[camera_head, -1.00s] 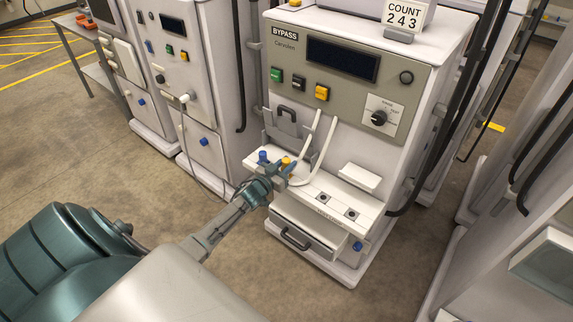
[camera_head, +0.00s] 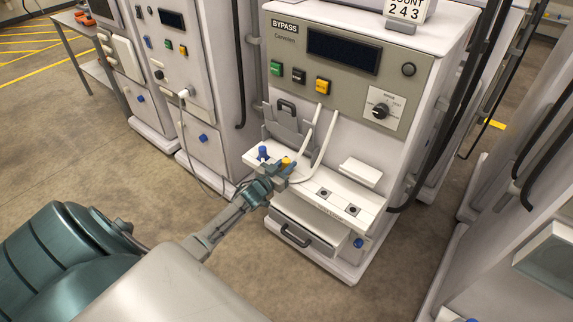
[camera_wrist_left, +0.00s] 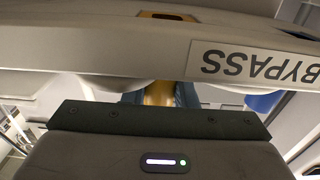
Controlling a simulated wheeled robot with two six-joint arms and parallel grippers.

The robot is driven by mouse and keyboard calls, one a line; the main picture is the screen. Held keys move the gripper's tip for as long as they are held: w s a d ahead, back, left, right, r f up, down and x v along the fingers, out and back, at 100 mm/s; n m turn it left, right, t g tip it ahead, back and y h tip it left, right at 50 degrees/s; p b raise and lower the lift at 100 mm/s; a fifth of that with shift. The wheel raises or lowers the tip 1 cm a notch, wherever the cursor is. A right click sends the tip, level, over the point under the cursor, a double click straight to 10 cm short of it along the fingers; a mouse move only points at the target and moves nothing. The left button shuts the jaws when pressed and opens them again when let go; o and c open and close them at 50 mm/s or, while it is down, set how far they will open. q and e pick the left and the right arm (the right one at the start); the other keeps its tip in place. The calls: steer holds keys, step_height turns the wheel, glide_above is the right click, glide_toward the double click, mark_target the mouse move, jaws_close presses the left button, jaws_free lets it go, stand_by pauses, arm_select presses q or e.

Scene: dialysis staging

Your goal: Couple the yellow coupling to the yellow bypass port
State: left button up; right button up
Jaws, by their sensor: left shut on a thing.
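The yellow coupling (camera_head: 286,162) is at the tips of my left gripper (camera_head: 281,170), over the left part of the machine's white shelf (camera_head: 334,199). In the left wrist view the yellow coupling (camera_wrist_left: 158,93) sits between the two fingers, which are shut on it. A shelf edge with an upside-down BYPASS label (camera_wrist_left: 250,66) is close in front of it. An orange-yellow patch (camera_wrist_left: 160,15) shows on that shelf, partly cut off; I cannot tell whether it is the yellow bypass port. Whether the coupling touches a port is hidden. My right gripper is not in view.
A blue coupling (camera_head: 263,153) stands just left of the yellow one. White hoses (camera_head: 326,141) hang down the machine front towards the shelf. Two dark square sockets (camera_head: 338,201) lie on the shelf's right part. A drawer handle (camera_head: 295,236) sticks out below.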

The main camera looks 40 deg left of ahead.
arm_select(q)
steer(key=shift+f, duration=0.4)
steer(key=o, duration=1.1)
steer(key=s+b, duration=0.1)
steer(key=s, duration=1)
steer(key=shift+a, duration=0.15)
steer(key=shift+w, duration=0.1)
